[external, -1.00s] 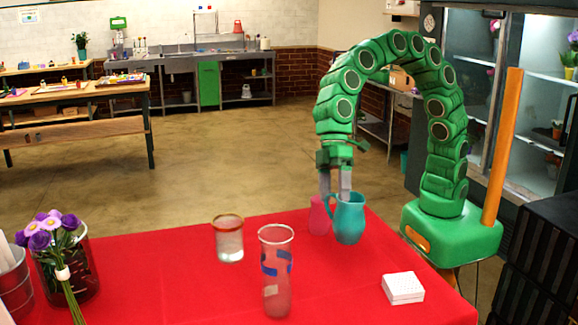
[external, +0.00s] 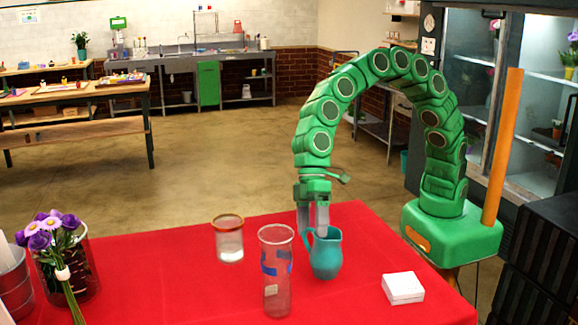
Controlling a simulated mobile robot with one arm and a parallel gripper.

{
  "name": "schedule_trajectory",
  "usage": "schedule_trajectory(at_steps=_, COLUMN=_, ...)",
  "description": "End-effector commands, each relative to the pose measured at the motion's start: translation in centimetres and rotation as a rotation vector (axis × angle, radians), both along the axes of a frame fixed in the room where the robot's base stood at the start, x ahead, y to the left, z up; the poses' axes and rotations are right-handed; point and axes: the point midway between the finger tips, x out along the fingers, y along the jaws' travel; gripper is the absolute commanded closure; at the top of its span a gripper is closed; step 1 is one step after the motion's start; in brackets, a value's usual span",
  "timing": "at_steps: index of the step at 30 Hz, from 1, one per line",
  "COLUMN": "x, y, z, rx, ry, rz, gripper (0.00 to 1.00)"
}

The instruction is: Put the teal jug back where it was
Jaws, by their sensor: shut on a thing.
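The teal jug (external: 326,256) is upright over the right half of the red table, with its handle on the left side. My gripper (external: 312,228) points down from above and is shut on the jug at its handle side. I cannot tell whether the jug's base touches the cloth or hangs slightly above it. The jug is to the right of the tall clear vase and left of the white box.
The tall vase (external: 276,275) stands close to the jug's left. A glass jar with a brown rim (external: 229,240) is farther left. A white box (external: 402,288) lies at right. Flowers (external: 48,232) stand at far left. Red cloth (external: 375,245) is bare right of the jug.

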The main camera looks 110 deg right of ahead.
Motion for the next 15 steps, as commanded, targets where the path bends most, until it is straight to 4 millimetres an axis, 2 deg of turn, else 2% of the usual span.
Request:
schedule_trajectory(at_steps=6, x=0.0, y=0.0, z=-2.7, rx=0.001, ry=0.001, rz=0.0, gripper=0.93)
schedule_trajectory(at_steps=15, x=0.0, y=0.0, z=-2.9, rx=0.001, ry=-0.002, rz=-0.001, gripper=0.93)
